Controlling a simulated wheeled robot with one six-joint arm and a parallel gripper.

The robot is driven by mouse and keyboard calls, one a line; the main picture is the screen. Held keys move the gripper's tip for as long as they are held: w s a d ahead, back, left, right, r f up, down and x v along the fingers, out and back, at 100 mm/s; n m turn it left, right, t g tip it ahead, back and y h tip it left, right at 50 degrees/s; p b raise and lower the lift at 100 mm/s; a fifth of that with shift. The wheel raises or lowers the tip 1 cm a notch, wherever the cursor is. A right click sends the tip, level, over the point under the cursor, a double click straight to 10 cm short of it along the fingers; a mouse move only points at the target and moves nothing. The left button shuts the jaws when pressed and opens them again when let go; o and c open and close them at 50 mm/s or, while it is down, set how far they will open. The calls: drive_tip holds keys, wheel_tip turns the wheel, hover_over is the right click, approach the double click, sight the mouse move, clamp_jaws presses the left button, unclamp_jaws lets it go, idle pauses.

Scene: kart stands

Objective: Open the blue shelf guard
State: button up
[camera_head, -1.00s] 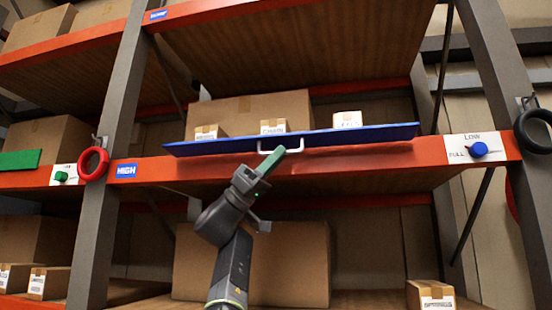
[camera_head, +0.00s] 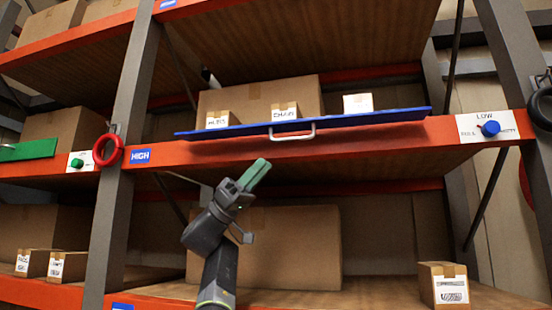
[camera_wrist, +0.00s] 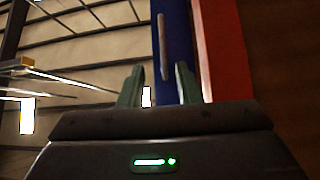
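The blue shelf guard (camera_head: 370,119) is a long blue panel along the front edge of the middle shelf in the head view. Its pale handle (camera_head: 292,132) hangs at the middle of the front. My gripper (camera_head: 255,173), with green fingers, is below and left of the handle, apart from it. In the wrist view, the guard (camera_wrist: 176,30) and handle (camera_wrist: 163,46) are beyond my gripper (camera_wrist: 158,84). The fingers are spread and nothing is between them, so it is open and empty.
Small boxes (camera_head: 284,112) and a large carton (camera_head: 255,96) stand behind the guard. A blue knob (camera_head: 490,128) is on the right label plate. A green guard (camera_head: 30,149), green knob (camera_head: 77,163) and red ring (camera_head: 107,151) are left. Grey posts (camera_head: 125,150) flank the bay.

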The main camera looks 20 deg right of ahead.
drive_tip(key=shift+v, duration=2.1)
drive_tip(key=shift+r, duration=0.1)
